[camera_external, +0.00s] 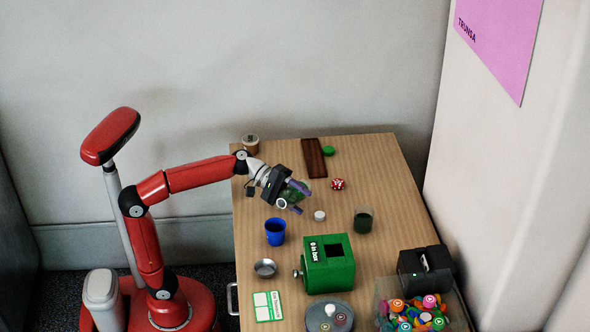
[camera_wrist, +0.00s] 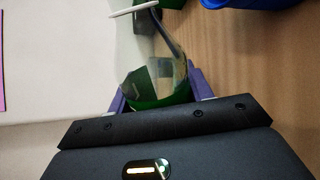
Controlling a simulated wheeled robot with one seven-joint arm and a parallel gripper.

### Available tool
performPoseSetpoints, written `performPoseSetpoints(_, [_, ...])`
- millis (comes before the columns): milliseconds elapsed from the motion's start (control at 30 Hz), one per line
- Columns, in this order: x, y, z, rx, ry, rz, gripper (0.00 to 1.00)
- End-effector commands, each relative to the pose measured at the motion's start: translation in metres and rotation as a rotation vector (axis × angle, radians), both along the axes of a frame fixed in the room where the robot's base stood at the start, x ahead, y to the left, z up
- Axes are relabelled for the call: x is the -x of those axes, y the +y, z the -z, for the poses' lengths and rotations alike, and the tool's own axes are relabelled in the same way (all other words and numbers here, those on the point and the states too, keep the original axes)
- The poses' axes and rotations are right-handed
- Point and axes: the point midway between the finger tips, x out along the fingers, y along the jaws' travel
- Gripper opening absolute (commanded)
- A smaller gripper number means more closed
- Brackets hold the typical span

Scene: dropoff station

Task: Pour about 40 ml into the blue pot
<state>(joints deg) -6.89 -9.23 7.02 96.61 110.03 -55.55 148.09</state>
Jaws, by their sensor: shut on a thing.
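The blue pot (camera_external: 275,232) stands upright on the table, left of its middle; I cannot see its contents. My gripper (camera_external: 298,198) is above the table, up and slightly right of the pot. It is shut on a clear vessel (camera_external: 289,193) with a greenish tint, which looks tilted, its pale rim toward the lower left. In the wrist view my gripper (camera_wrist: 158,94) has its purple fingers around the clear vessel (camera_wrist: 135,50), with dark green low in it. A blue edge, likely the pot (camera_wrist: 240,3), shows at the top. No falling stream is visible.
A green box (camera_external: 330,270), metal bowl (camera_external: 265,268), dark green cup (camera_external: 363,221), white cap (camera_external: 319,215) and red-white object (camera_external: 338,184) stand nearby. A jar (camera_external: 250,143) and brown board (camera_external: 314,158) are at the back. A bin of colourful pieces (camera_external: 385,290) is front right.

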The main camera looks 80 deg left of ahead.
Motion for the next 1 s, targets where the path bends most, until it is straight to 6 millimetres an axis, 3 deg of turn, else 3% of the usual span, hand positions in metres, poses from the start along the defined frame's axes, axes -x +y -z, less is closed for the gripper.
performPoseSetpoints(433, [0.001,-0.001,0.002,0.028,0.020,0.000,0.22])
performPoseSetpoints(633, [0.006,-0.008,0.009,0.206,0.144,0.001,0.22])
performPoseSetpoints(967, [0.013,-0.019,-0.029,0.373,0.256,0.002,0.22])
performPoseSetpoints(1000, [0.014,-0.020,-0.025,0.411,0.285,0.002,0.22])
